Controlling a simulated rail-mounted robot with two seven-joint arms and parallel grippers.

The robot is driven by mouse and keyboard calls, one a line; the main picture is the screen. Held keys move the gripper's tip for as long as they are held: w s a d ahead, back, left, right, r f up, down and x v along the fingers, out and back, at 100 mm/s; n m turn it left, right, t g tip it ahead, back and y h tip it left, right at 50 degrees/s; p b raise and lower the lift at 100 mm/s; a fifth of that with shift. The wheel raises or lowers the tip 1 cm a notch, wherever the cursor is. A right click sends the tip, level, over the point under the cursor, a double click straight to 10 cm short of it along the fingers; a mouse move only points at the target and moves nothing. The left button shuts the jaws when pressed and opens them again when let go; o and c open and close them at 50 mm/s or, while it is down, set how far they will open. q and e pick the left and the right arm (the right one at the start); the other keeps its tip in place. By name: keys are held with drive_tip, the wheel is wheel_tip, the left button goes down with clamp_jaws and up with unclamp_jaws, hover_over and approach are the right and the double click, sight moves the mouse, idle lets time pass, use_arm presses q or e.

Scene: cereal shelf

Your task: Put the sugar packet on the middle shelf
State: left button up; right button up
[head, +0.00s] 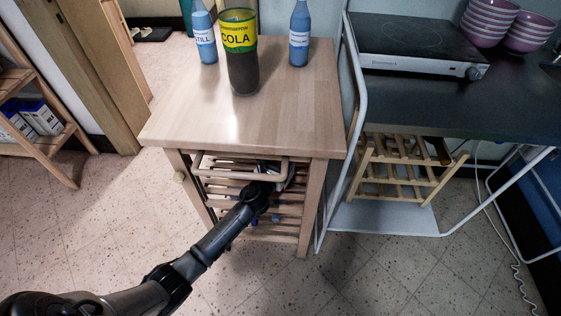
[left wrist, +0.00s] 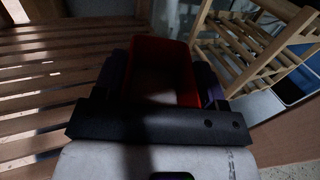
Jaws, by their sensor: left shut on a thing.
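My left gripper (left wrist: 160,78) is shut on a red packet (left wrist: 160,60), which I take to be the sugar packet, in the left wrist view. The packet sits between the two dark fingers, and its print is in shadow. In the head view my left gripper (head: 278,180) reaches into the front of the wooden cart, below its top, and the packet cannot be made out clearly. The cart's slatted shelf (left wrist: 40,75) lies to the left of the packet in the left wrist view. I cannot tell whether the packet touches the slats. My right gripper is not in view.
A wooden rail (head: 225,177) crosses the cart's front near my gripper. A wooden rack (head: 400,170) stands to the right under the dark counter. The floor in front is clear.

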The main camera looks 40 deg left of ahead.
use_arm(q)
drive_tip(key=shift+w+f, duration=0.1)
drive_tip(key=o, duration=1.5)
drive_tip(key=s+d+n+g+y+p, duration=0.1)
drive_tip(key=s+n+g+p, duration=0.1)
drive_tip(key=s+n, duration=0.55)
drive_tip(key=s+d+n+g+y+p, duration=0.15)
drive_tip(key=s+n, duration=0.35)
drive_tip(key=s, duration=0.6)
drive_tip(key=s+d+f+n+g+h, duration=0.1)
drive_tip(key=s+d+n+g+h, duration=0.2)
drive_tip(key=s+n, duration=0.6)
drive_tip(key=s+d+f+n+g+h, duration=0.1)
drive_tip(key=s+d+n+g+h, duration=0.2)
drive_tip(key=s+d+n+g, duration=0.4)
drive_tip(key=s+d+n, duration=0.3)
drive_tip(key=s, duration=0.2)
drive_tip(key=shift+d+f, duration=0.15)
drive_tip(key=shift+f, duration=0.2)
